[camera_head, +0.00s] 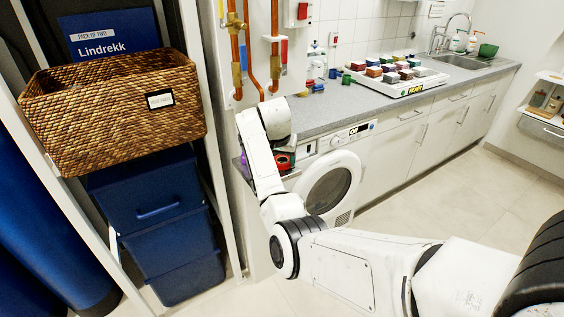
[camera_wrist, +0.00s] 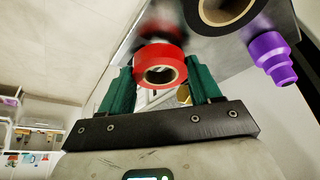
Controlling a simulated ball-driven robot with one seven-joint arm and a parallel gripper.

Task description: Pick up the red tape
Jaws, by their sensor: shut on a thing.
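The red tape (camera_wrist: 172,58) is a roll with a tan core, in the upper middle of the wrist view. My gripper (camera_wrist: 160,72) has two green fingers, one on each side of the roll, and is shut on it. A grey metallic surface (camera_wrist: 140,48) shows just beyond the roll; I cannot tell whether the roll touches it. In the head view my arm's end is at the left end of the counter and mostly hides the fingers. A small red and dark patch (camera_head: 283,161) shows beside it.
A large black tape roll (camera_wrist: 226,8) and a purple stepped object (camera_wrist: 271,57) are close to the red tape. In the head view, a wicker basket (camera_head: 110,105) stands on the left shelf. A tray of coloured blocks (camera_head: 432,80) sits on the counter (camera_head: 325,112) above the washing machine (camera_head: 328,188).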

